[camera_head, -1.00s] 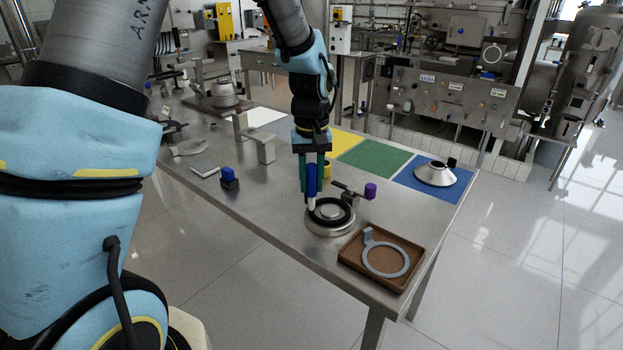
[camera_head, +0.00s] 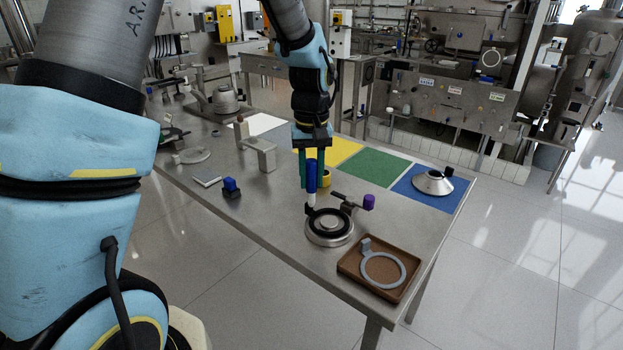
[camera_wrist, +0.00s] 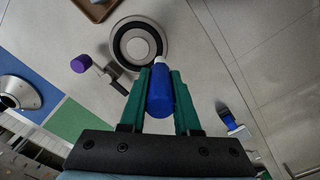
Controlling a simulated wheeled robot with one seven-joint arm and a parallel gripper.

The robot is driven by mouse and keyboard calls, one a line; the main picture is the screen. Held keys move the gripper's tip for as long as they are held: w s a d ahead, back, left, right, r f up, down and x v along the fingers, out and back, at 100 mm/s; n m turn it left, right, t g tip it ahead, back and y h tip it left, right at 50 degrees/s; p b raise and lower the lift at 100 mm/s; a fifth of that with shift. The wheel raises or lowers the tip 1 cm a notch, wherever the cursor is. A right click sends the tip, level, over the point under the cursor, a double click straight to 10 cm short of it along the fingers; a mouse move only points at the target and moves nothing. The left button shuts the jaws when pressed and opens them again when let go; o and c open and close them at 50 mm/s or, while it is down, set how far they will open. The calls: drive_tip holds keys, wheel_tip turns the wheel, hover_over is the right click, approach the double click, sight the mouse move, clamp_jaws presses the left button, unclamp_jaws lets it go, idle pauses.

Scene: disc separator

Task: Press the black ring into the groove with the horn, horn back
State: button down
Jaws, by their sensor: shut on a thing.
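My gripper (camera_head: 311,184) is shut on the horn (camera_head: 311,172), a blue-handled tool with a white tip, held upright. The horn also shows in the wrist view (camera_wrist: 160,98) between the green fingers (camera_wrist: 159,78). Its white tip is at the left edge of the black ring (camera_head: 346,232) in the head view. I cannot tell whether they touch. The ring lies around the centre of a round metal base (camera_head: 329,238); the wrist view also shows the ring (camera_wrist: 116,32). I cannot tell whether it sits fully in its groove.
A lever with a purple knob (camera_head: 369,202) stands beside the base. A brown tray (camera_head: 345,262) holds a grey ring with a tab (camera_head: 384,284). A blue-topped block (camera_head: 231,186), a metal bracket (camera_head: 264,155) and a metal cone (camera_head: 433,183) are farther off. Coloured mats line the far edge.

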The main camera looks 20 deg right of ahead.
drive_tip(key=shift+f, duration=0.1)
drive_tip(key=s+d+p, duration=0.1)
drive_tip(key=s+d, duration=0.1)
drive_tip(key=d, duration=0.6)
drive_tip(key=shift+s+d, duration=0.25)
drive_tip(key=shift+d, duration=0.1)
drive_tip(key=shift+f, duration=0.1)
drive_tip(key=shift+f+b, duration=1.55)
drive_tip(key=shift+f, duration=0.9)
drive_tip(key=shift+r, duration=0.1)
wheel_tip(320, 180, up, 5)
drive_tip(key=p, duration=0.3)
drive_tip(key=shift+p, duration=0.35)
